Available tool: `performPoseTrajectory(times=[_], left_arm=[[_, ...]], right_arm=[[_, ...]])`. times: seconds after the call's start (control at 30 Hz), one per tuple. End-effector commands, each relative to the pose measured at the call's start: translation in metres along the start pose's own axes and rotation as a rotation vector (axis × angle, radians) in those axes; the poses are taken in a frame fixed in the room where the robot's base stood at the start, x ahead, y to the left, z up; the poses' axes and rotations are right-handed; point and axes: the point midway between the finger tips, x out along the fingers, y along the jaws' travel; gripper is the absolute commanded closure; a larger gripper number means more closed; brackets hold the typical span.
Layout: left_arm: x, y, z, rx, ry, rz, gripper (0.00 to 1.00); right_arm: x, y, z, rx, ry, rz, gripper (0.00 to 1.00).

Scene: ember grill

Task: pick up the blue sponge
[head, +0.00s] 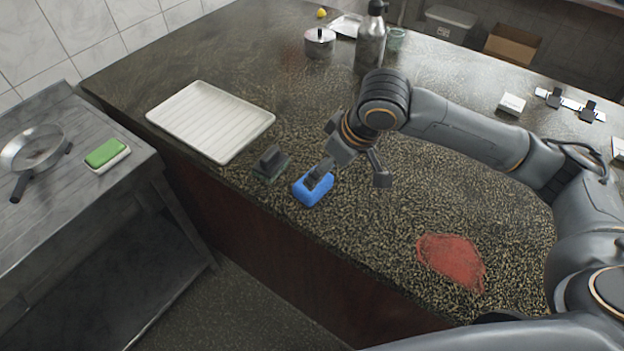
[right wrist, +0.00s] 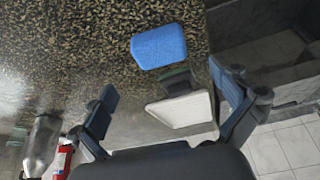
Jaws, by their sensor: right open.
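The blue sponge (head: 311,195) lies on the speckled counter close to its front edge. It also shows in the right wrist view (right wrist: 158,46), beyond the fingertips and roughly between their lines. My right gripper (head: 349,178) is open and empty, over the counter at the sponge. In the head view one finger overlaps the sponge and hides part of it; the other is to the right. I cannot tell whether that finger touches it. The open fingers also show in the right wrist view (right wrist: 165,88). My left gripper is not in view.
A dark block with a handle (head: 271,164) stands just left of the sponge. A white ribbed tray (head: 190,148) lies further left. A red patch (head: 451,262) marks the counter at right. A bottle (head: 370,45) and pot (head: 319,43) stand behind. A green sponge (head: 105,152) is on the side table.

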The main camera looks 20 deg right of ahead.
Motion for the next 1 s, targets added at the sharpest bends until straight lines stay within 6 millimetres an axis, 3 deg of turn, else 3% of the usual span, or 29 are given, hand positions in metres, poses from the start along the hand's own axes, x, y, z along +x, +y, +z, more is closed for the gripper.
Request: performPoseTrajectory(times=[0.1, 0.2, 0.33, 0.43, 0.57, 0.73, 1.0], left_arm=[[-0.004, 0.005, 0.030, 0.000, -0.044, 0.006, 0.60], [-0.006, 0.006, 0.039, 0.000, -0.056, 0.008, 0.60], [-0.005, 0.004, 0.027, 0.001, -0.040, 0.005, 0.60], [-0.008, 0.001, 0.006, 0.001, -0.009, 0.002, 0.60], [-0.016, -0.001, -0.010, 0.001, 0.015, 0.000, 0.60], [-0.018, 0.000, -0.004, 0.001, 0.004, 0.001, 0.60], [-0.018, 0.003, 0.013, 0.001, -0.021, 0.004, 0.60]], right_arm=[[0.022, -0.001, 0.000, 0.001, -0.002, -0.001, 0.00], [0.036, 0.000, 0.000, 0.002, -0.001, 0.000, 0.00], [0.044, 0.000, -0.001, -0.001, 0.001, 0.000, 0.00], [0.051, 0.000, -0.002, 0.000, -0.001, 0.000, 0.00], [0.071, 0.000, -0.005, 0.001, -0.002, 0.000, 0.00], [0.092, 0.000, -0.004, 0.000, -0.001, 0.000, 0.00], [0.096, 0.000, -0.004, -0.002, 0.001, 0.001, 0.00]])
